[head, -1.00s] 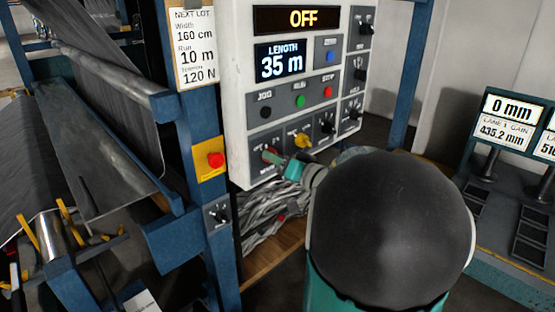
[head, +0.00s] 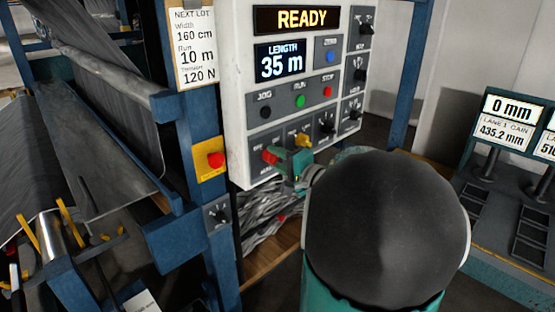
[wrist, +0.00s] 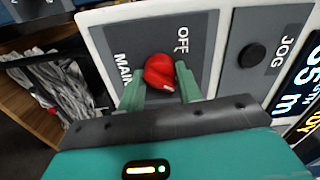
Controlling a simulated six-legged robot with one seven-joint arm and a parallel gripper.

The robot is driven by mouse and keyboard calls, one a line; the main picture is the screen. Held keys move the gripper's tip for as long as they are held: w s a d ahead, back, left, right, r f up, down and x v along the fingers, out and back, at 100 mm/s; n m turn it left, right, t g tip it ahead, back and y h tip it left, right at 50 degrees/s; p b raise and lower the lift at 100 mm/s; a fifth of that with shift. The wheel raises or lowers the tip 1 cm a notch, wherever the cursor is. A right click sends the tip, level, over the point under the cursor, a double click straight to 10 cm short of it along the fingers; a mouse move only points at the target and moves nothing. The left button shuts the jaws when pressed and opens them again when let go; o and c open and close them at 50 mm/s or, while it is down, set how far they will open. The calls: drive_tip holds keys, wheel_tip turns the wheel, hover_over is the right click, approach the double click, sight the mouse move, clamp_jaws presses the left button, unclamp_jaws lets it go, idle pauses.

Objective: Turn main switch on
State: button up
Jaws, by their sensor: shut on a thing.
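The main switch is a red rotary knob (wrist: 160,72) on a dark plate, with "OFF" and part of "MAIN" readable in the wrist view. In the head view the red knob (head: 269,157) sits at the lower left of the white control panel (head: 239,100). My gripper (wrist: 161,84) has its green fingers on both sides of the knob and is shut on it. It also shows in the head view (head: 275,159), with the wrist tilted against the panel. The status display (head: 297,19) reads READY.
A yellow knob (head: 304,140) is close to the right of my gripper. JOG, RUN and STOP buttons (head: 299,101) are above. A red emergency button (head: 215,160) is on the blue post at left. Grey cloth strips (head: 262,215) lie below the panel.

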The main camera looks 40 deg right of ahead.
drive_tip(key=shift+m, duration=0.6)
drive_tip(key=shift+s, duration=0.1)
drive_tip(key=o, duration=1)
drive_tip(key=s, duration=1.3)
drive_tip(key=shift+s+d, duration=0.2)
drive_tip(key=shift+s, duration=0.15)
